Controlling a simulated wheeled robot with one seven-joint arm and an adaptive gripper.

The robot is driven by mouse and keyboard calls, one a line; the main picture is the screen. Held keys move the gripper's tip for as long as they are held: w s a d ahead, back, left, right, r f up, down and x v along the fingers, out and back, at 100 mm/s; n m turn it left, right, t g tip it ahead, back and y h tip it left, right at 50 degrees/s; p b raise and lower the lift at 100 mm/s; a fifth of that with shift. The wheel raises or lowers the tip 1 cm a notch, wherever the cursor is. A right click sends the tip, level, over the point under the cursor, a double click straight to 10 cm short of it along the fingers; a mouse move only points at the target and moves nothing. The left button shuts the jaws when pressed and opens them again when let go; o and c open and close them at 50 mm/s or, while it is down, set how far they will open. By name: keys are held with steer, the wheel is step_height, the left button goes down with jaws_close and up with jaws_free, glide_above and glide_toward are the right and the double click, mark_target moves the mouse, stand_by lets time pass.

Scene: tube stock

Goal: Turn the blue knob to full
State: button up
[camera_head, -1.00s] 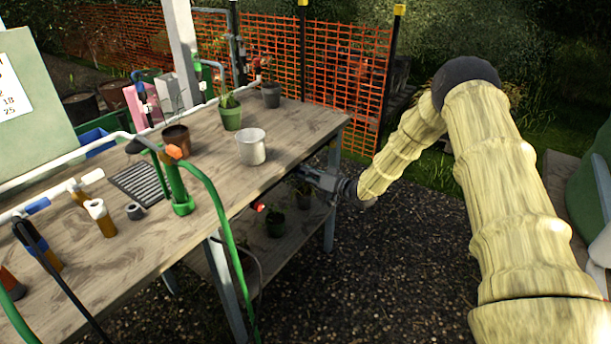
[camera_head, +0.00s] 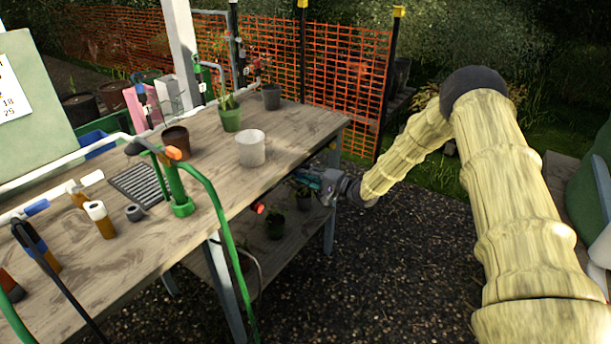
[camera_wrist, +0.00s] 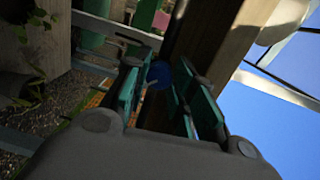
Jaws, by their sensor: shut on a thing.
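The blue knob (camera_wrist: 183,72) shows in the wrist view, partly hidden between the teal-padded fingers of my gripper (camera_wrist: 165,74). My gripper is shut on it. In the head view my gripper (camera_head: 308,180) is just under the table's right edge, and the knob cannot be made out there. How far the knob is turned cannot be told.
The wooden table (camera_head: 300,118) carries a white pot (camera_head: 251,150), a brown pot (camera_head: 176,142) and a green pump (camera_head: 178,190) with a hose. A red knob (camera_head: 258,208) is under the table edge. Potted plants (camera_head: 275,224) stand on the lower shelf.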

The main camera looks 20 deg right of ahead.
steer(key=m, duration=0.4)
steer(key=shift+m, duration=0.3)
steer(key=shift+m+y, duration=0.3)
steer(key=shift+m, duration=1.9)
steer(key=o, duration=0.7)
steer(key=shift+o, duration=0.2)
steer(key=shift+d, duration=0.15)
steer(key=v, duration=1.1)
steer(key=shift+s+d+f, duration=0.2)
steer(key=shift+s+d, duration=0.05)
steer(key=shift+s, duration=0.1)
